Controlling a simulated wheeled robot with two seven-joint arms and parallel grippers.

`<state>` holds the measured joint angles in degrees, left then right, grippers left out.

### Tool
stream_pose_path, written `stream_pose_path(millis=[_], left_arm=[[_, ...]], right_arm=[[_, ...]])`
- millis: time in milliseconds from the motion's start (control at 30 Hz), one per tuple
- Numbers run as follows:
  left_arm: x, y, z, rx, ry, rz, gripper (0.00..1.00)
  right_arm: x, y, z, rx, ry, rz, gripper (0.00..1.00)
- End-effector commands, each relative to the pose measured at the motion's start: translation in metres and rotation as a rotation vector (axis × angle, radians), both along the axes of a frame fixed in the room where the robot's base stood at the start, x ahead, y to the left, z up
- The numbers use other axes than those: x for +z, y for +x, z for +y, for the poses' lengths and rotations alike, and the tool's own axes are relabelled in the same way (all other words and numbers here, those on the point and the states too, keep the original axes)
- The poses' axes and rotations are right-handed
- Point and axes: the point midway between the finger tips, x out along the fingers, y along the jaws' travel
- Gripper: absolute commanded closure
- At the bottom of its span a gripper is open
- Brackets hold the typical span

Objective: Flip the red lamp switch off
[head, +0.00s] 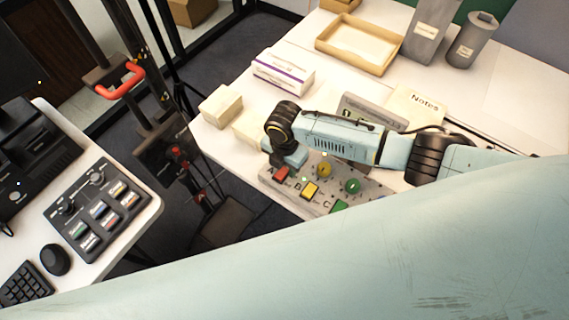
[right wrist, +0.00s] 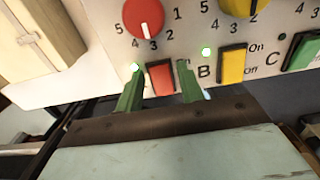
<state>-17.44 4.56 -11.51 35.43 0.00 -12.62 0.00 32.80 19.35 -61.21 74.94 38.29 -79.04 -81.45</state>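The red lamp switch (right wrist: 161,78) is a red rocker on the grey control panel (head: 330,186). In the head view the red switch (head: 281,174) is at the panel's left end. A small green light (right wrist: 135,67) glows above it, by my left-hand fingertip. My right gripper (right wrist: 159,80) is open, with one green finger on each side of the red switch; I cannot tell whether either touches it. In the head view the right gripper (head: 289,160) is just above the switch, its fingers mostly hidden. My left gripper is not in view.
A red knob (right wrist: 143,17) sits above the red switch. The yellow switch (right wrist: 231,66) is close on the right, with a lit green light above it; a green switch (right wrist: 301,52) is farther right. Pale boxes (head: 221,106) stand left of the panel.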

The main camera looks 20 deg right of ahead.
Motion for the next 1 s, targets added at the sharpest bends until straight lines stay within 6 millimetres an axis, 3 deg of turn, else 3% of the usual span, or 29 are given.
stream_pose_path(millis=[33,267,400,700,1000], left_arm=[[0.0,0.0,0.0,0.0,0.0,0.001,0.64],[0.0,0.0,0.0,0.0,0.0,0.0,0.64],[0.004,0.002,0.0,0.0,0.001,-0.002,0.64],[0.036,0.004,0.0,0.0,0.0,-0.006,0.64],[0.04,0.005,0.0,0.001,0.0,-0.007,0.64]], right_arm=[[0.0,0.0,0.0,0.0,0.0,0.0,0.69],[0.0,0.0,0.0,0.0,0.0,0.0,0.99],[0.002,-0.001,0.001,0.0,-0.015,-0.009,0.99],[0.005,-0.005,0.006,0.001,-0.177,-0.132,0.99],[0.002,-0.005,0.006,-0.001,-0.235,-0.181,0.99]])
